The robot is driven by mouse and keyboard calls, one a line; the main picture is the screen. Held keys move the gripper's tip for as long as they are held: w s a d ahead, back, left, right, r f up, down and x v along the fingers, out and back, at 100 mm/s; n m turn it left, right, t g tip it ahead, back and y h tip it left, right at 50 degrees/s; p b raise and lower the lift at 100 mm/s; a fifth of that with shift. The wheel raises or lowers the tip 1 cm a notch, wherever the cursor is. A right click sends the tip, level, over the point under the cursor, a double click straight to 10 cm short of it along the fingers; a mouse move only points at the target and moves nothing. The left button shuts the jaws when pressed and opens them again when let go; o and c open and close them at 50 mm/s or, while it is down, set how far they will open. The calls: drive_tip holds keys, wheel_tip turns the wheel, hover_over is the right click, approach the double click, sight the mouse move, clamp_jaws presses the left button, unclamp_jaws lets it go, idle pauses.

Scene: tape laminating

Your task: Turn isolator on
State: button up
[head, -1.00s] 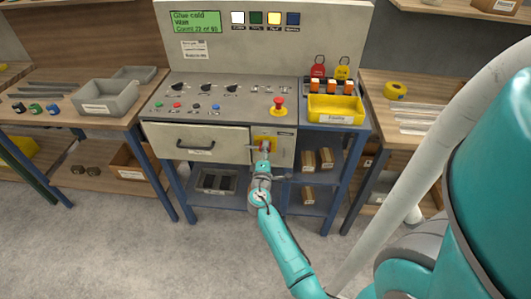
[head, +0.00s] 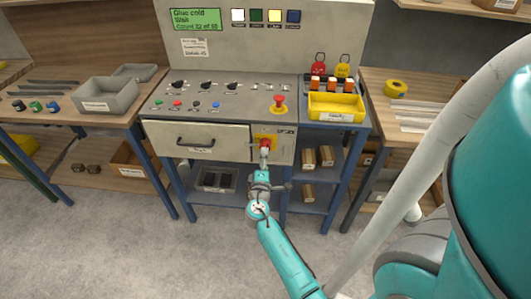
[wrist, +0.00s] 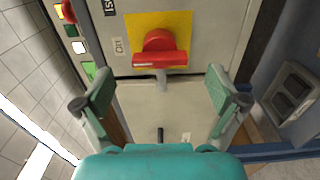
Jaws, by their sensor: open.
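The isolator is a red rotary handle (head: 265,145) on a yellow plate (head: 259,139), on the front panel right of the drawer. In the wrist view the red handle (wrist: 160,58) lies straight across the picture on the yellow plate (wrist: 135,24), with a small label (wrist: 119,46) beside it. My gripper (head: 266,176) is in front of and slightly below the isolator. In the wrist view its two green fingers (wrist: 160,76) are spread wide on either side of the handle, apart from it and holding nothing.
A drawer (head: 196,139) with a dark handle is left of the isolator. A red emergency stop (head: 278,102) stands on the console top above. A yellow bin (head: 336,107) sits to the right. A screen (head: 195,19) reads "Glue cold". Floor in front is clear.

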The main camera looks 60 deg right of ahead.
drive_tip(key=v, duration=0.7)
idle(0.5)
